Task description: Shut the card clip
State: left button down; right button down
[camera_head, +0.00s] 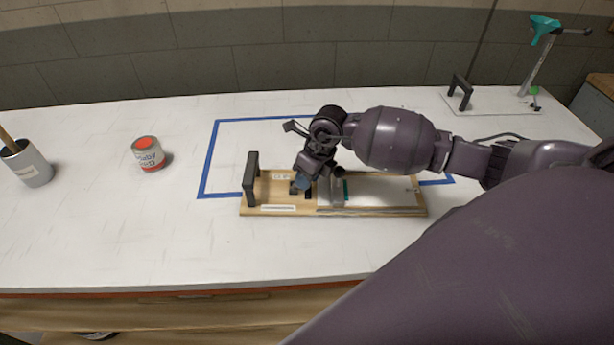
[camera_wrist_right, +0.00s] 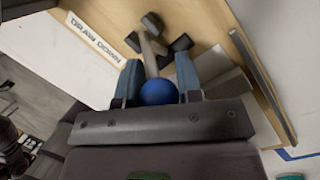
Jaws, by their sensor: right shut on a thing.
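The card clip is on a wooden draw-down board (camera_head: 410,211). In the right wrist view its lever has a metal shaft (camera_wrist_right: 150,52) and a round blue knob (camera_wrist_right: 158,93), with dark clamp parts at the far end. A grey metal plate (camera_wrist_right: 228,84) lies beside the lever. My right gripper (camera_head: 301,186) is low over the left part of the board. In the right wrist view its fingers (camera_wrist_right: 158,78) are shut on the lever, at the blue knob. The arm and gripper hide part of the clip in the head view. My left gripper is out of view.
A black handle (camera_head: 251,178) stands at the board's left end. Blue tape (camera_head: 208,160) outlines an area behind it. A paint can (camera_head: 148,154) and a grey pot (camera_head: 28,165) are at the left. A stand with a teal funnel (camera_head: 543,27) is at the back right.

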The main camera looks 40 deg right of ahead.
jog(key=c, duration=0.8)
grip_release()
jog(key=shift+r, duration=0.1)
jog(key=v, duration=1)
jog(key=shift+s+d+r, duration=0.1)
jog(key=shift+r, duration=0.2)
